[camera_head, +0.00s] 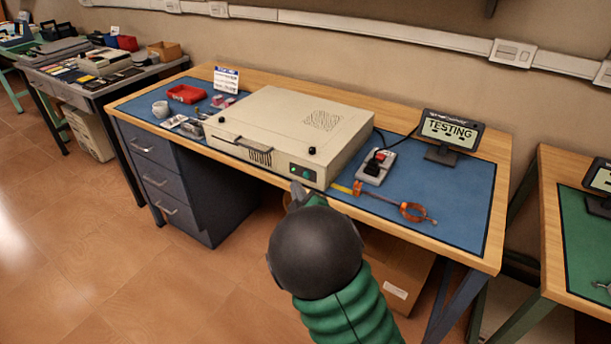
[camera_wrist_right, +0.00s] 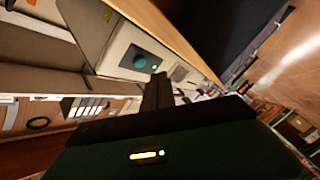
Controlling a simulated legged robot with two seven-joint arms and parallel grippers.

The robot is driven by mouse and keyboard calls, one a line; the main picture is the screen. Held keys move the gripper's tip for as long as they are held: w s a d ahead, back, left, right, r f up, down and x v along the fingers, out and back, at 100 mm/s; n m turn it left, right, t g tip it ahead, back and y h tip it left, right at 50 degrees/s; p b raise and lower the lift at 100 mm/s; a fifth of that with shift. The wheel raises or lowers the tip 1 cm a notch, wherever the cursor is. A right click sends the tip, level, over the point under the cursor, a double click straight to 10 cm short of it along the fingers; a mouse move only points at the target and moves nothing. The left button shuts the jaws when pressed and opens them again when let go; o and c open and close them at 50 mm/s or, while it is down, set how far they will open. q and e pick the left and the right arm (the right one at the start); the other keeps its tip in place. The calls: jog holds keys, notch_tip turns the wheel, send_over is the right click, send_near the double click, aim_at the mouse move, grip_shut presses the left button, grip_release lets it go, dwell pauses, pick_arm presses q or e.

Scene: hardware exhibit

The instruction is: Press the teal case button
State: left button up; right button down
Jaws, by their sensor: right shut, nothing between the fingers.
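The beige computer case (camera_head: 270,120) lies flat on the blue mat of the workbench. A dark panel with small green and teal round parts (camera_head: 302,173) sits at the right end of its front face. In the right wrist view the teal button (camera_wrist_right: 140,61) shows on the case's front, with a small green spot beside it. My right gripper (camera_head: 297,192) is shut and empty, just in front of and below this panel. Its dark fingers (camera_wrist_right: 157,90) also show in the wrist view, their tips close to the button; I cannot tell whether they touch. My left gripper is not in view.
A display reading TESTING (camera_head: 450,131) stands at the right, near a grey box with a red switch (camera_head: 376,165). An orange-handled tool (camera_head: 412,211) lies on the mat. A red tray (camera_head: 187,94) and small parts lie left of the case. Drawers (camera_head: 165,185) are under the bench.

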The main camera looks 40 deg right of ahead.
jog(key=a, duration=0.1)
jog(key=s+a, duration=0.1)
jog(key=a, duration=0.1)
jog(key=shift+s+a, duration=0.15)
jog(key=shift+s, duration=0.05)
dwell(0.6)
